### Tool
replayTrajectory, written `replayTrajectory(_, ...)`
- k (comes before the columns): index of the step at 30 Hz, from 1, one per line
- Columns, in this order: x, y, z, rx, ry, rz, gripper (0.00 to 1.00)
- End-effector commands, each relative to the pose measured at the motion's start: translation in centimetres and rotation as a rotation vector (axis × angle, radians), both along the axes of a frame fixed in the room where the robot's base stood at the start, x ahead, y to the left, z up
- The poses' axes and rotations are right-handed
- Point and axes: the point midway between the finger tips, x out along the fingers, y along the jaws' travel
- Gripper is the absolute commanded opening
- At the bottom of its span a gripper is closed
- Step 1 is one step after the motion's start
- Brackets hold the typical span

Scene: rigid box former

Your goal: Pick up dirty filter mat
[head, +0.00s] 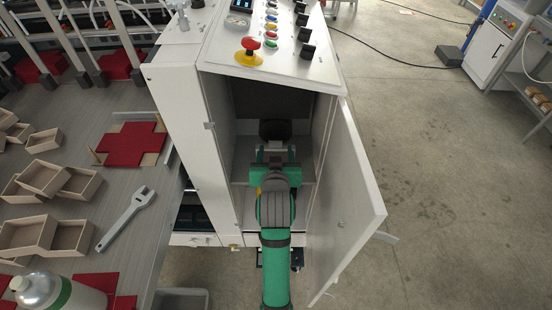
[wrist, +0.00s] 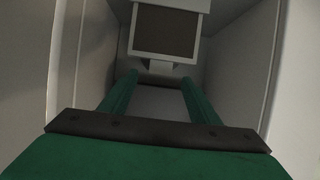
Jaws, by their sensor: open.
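A dark brown panel, which looks like the dirty filter mat (wrist: 167,31), sits in a pale frame ahead of my gripper in the wrist view. A small pale tab (wrist: 160,68) shows below the frame, close to the fingertips. My gripper (wrist: 158,77) is open, with its two green fingers apart and nothing visibly held between them. In the head view my gripper (head: 276,154) reaches inside the open white cabinet (head: 182,110). There my own arm and gripper hide much of the inside, and I cannot clearly tell the mat from the dark parts.
The cabinet door (head: 352,205) stands open on the right, and the side walls are close to my arm. A control panel (head: 268,35) is above the opening. A table with wooden boxes (head: 42,178) and a wrench (head: 125,217) is left.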

Motion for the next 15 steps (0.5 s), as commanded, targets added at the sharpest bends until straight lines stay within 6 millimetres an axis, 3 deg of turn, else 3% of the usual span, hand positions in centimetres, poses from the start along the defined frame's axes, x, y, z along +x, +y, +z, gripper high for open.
replayTrajectory(8,1.9,0.0,-0.8,0.0,0.0,0.0,0.56)
replayTrajectory(15,5.0,0.1,-1.7,-0.001,0.0,0.0,0.56)
